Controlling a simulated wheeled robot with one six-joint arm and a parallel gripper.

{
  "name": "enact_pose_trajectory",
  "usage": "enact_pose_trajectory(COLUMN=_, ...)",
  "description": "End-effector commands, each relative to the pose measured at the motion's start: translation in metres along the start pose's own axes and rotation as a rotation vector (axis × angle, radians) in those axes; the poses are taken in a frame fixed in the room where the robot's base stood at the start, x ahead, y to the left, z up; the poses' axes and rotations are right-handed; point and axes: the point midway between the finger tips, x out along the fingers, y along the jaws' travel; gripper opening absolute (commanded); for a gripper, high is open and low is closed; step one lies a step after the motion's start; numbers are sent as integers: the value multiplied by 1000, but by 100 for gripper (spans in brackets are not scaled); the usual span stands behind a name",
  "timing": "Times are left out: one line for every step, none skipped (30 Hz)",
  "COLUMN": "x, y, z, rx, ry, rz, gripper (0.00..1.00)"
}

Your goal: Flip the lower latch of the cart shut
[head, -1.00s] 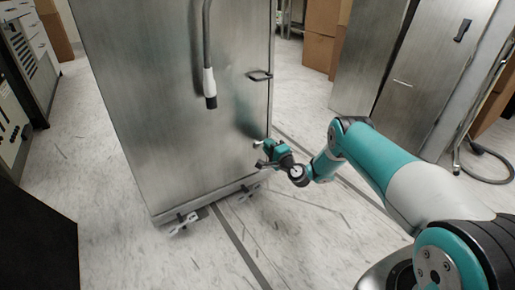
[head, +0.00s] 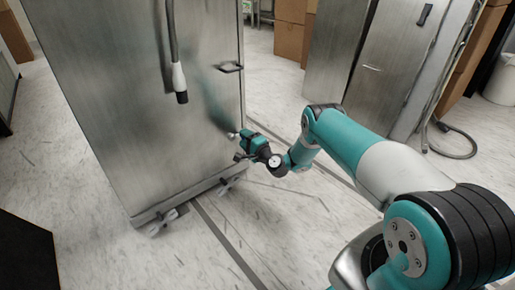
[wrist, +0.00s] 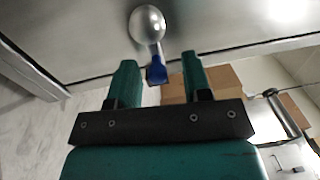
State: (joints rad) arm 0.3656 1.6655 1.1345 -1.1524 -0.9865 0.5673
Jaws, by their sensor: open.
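The cart (head: 150,110) is a tall grey metal cabinet standing at the left in the head view. Its lower latch shows as a small round knob (head: 232,135) near the right edge of the front. In the wrist view the latch (wrist: 148,25) is a shiny silver ball with a blue tip pointing down between my fingers. My gripper (head: 240,146) is at the knob, low on the cart's right side. In the wrist view my gripper (wrist: 159,63) is open, with one green finger on each side of the blue tip. I cannot tell whether either finger touches it.
A dark upper handle (head: 230,67) sits higher on the cart's right edge. A hanging hose (head: 179,80) runs down the front. Caster feet (head: 162,222) stick out at the base. Metal cabinets (head: 385,60) and cardboard boxes stand behind.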

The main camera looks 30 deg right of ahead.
Motion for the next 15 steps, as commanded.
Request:
enact_pose_trajectory(x=-7, y=-3, z=-1, rx=3, ry=3, rz=4, gripper=45)
enact_pose_trajectory(x=-12, y=-4, z=-1, rx=4, ry=3, rz=4, gripper=45)
enact_pose_trajectory(x=-20, y=-4, z=-1, rx=6, ry=5, rz=5, gripper=45)
enact_pose_trajectory(x=-26, y=-6, z=-1, rx=7, ry=6, rz=4, gripper=45)
enact_pose_trajectory(x=-34, y=-6, z=-1, rx=7, ry=6, rz=7, gripper=45)
enact_pose_trajectory(x=-44, y=-6, z=-1, rx=6, ry=5, rz=7, gripper=45)
enact_pose_trajectory(x=-52, y=-7, z=0, rx=8, ry=5, rz=6, gripper=45)
enact_pose_trajectory(x=-56, y=-9, z=0, rx=5, ry=5, rz=3, gripper=45)
enact_pose_trajectory(x=-57, y=-9, z=0, rx=2, ry=3, rz=1, gripper=45)
enact_pose_trajectory(x=-60, y=-9, z=0, rx=2, ry=3, rz=2, gripper=45)
enact_pose_trajectory(x=-62, y=-9, z=0, rx=2, ry=3, rz=1, gripper=45)
enact_pose_trajectory(x=-66, y=-9, z=0, rx=2, ry=2, rz=2, gripper=45)
enact_pose_trajectory(x=-69, y=-9, z=0, rx=2, ry=2, rz=2, gripper=45)
enact_pose_trajectory(x=-72, y=-9, z=0, rx=1, ry=2, rz=2, gripper=45)
enact_pose_trajectory(x=-76, y=-9, z=0, rx=2, ry=3, rz=2, gripper=45)
